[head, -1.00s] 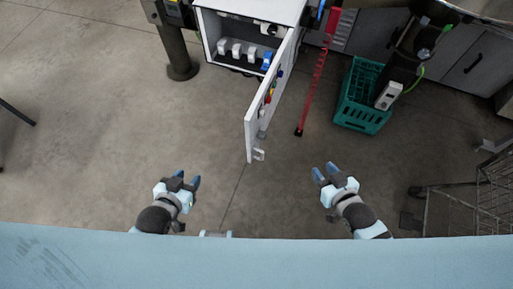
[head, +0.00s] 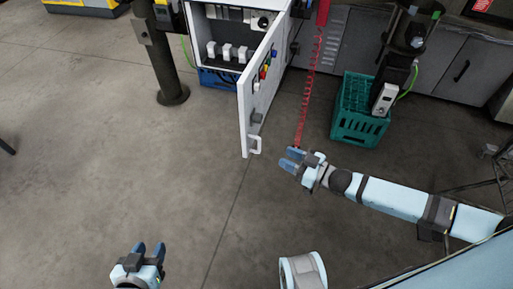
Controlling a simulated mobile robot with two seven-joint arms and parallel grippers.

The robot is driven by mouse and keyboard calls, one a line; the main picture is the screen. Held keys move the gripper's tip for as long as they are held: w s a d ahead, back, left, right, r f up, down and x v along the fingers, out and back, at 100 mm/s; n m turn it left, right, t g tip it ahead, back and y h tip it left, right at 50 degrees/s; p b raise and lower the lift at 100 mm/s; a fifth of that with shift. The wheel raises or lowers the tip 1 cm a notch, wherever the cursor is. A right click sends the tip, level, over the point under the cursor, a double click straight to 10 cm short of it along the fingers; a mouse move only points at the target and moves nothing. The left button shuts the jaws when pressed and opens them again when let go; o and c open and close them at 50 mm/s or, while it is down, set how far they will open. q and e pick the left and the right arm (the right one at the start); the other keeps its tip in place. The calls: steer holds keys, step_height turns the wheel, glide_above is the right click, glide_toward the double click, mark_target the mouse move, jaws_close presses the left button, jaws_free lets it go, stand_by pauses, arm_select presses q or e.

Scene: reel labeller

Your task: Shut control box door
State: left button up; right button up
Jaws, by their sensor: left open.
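The white control box (head: 222,62) stands at the top of the head view with its door (head: 244,110) swung open toward me. Buttons show on the door's right-hand face, and a pale handle (head: 256,145) sits near its free lower edge. My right gripper (head: 287,160) is open and empty, a little to the right of the handle and apart from it. My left gripper (head: 149,249) is open and empty at the bottom left, well away from the door.
A teal crate (head: 359,128) stands on the floor to the right. A red coiled cord (head: 308,95) hangs between the door and the crate. A dark post (head: 164,65) stands left of the box.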

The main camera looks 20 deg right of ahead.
mark_target(259, 150)
steer(key=b+x, duration=0.1)
steer(key=x, duration=0.9)
steer(key=shift+w+a, duration=0.1)
steer(key=shift+a, duration=0.05)
jaws_close()
